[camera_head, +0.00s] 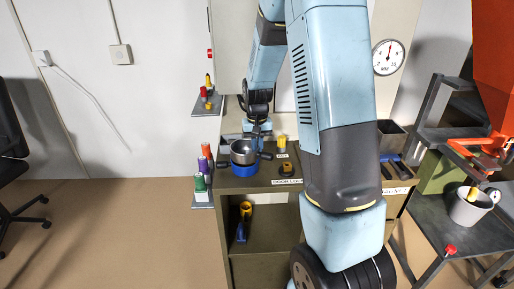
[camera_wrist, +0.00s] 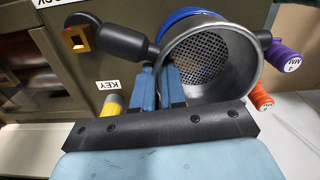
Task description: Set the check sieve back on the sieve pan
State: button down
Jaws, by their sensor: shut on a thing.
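The check sieve (camera_wrist: 208,58) is a round grey metal bowl with a mesh bottom, seen from above in the wrist view. It also shows in the head view (camera_head: 242,148). My gripper (camera_wrist: 160,76) is shut on the near left side of the sieve; the exact grip spot is partly hidden by the fingers. The sieve pan (camera_head: 244,170) is blue and stands on the cabinet top, just below the sieve in the head view. In the wrist view a blue rim of the pan (camera_wrist: 190,14) shows past the sieve's edge. I cannot tell whether sieve and pan touch.
Purple (camera_wrist: 287,56) and orange (camera_wrist: 264,98) capped containers stand close on the right. A yellow item (camera_head: 281,141) stands behind on the cabinet top. A grey bin (camera_head: 468,207) stands far right.

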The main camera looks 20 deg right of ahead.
jog(key=shift+f, duration=0.6)
jog(key=c, duration=1.1)
grip_release()
jog(key=shift+r, duration=3)
jog(key=shift+r, duration=0.1)
jog(key=s+a+r+t, duration=0.1)
jog(key=s+r+t, duration=0.1)
jog(key=s+r, duration=0.4)
jog(key=s+a+r+n+t, duration=0.1)
jog(key=s+r, duration=0.5)
jog(key=s, duration=0.6)
jog(key=s+a+r+n+t, duration=0.1)
jog(key=s+a+r+t, duration=0.1)
jog(key=s+r, duration=0.5)
jog(key=shift+s+a+r+t, duration=0.1)
jog(key=shift+s+a+t, duration=0.05)
jog(key=shift+s, duration=0.4)
jog(key=shift+s+a+t, duration=0.1)
jog(key=shift+s+t, duration=0.05)
jog(key=shift+s, duration=0.4)
